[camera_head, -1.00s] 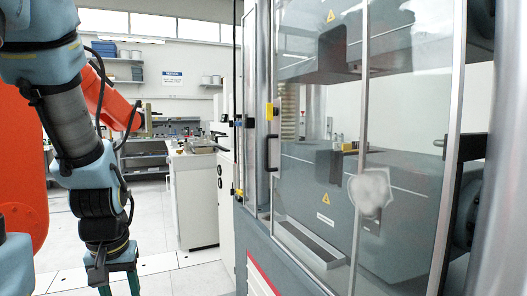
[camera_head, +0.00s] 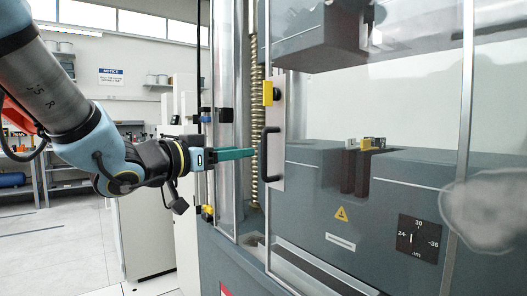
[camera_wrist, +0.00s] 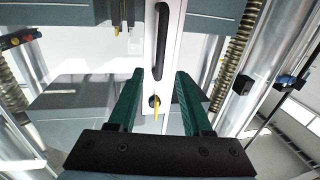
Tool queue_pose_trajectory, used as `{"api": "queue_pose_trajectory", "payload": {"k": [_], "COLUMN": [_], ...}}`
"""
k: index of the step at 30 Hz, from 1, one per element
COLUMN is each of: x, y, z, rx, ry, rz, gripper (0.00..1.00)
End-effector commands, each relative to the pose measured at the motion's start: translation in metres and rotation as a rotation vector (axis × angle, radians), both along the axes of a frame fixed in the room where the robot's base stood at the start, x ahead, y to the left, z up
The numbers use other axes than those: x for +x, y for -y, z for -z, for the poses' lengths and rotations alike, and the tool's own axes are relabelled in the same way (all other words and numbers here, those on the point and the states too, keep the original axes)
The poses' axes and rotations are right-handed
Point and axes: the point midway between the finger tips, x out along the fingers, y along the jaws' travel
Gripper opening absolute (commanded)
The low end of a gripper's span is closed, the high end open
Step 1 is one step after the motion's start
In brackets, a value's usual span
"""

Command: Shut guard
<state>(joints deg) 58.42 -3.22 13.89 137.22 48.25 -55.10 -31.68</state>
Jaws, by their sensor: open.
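The guard (camera_head: 300,215) is a clear panel in a metal frame on the front of the testing machine. Its black vertical handle (camera_head: 268,153) is on a pale strip at the panel's left edge. The handle also shows in the wrist view (camera_wrist: 162,42), ahead of the fingers and in line with the space between them. My gripper (camera_head: 253,153) has green fingers and points right, its tips just left of the handle in the head view. In the wrist view my gripper (camera_wrist: 160,80) is open and empty. Contact with the handle cannot be told.
A yellow block (camera_head: 268,93) is above the handle. A narrower clear panel (camera_head: 224,130) stands left of the guard, with black and blue fittings (camera_head: 205,115) on its frame. A threaded screw (camera_head: 257,100) shows between them. Free floor (camera_head: 70,240) lies left.

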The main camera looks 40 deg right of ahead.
Motion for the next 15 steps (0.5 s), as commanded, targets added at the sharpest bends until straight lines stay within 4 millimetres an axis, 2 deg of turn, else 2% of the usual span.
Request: {"api": "queue_pose_trajectory", "payload": {"k": [9,15], "x": [0.008,0.012], "y": [0.059,0.084], "z": [-0.001,-0.001], "rx": [0.004,0.003], "ry": [0.000,0.000], "rz": [0.000,-0.003], "gripper": [0.50,0.50]}}
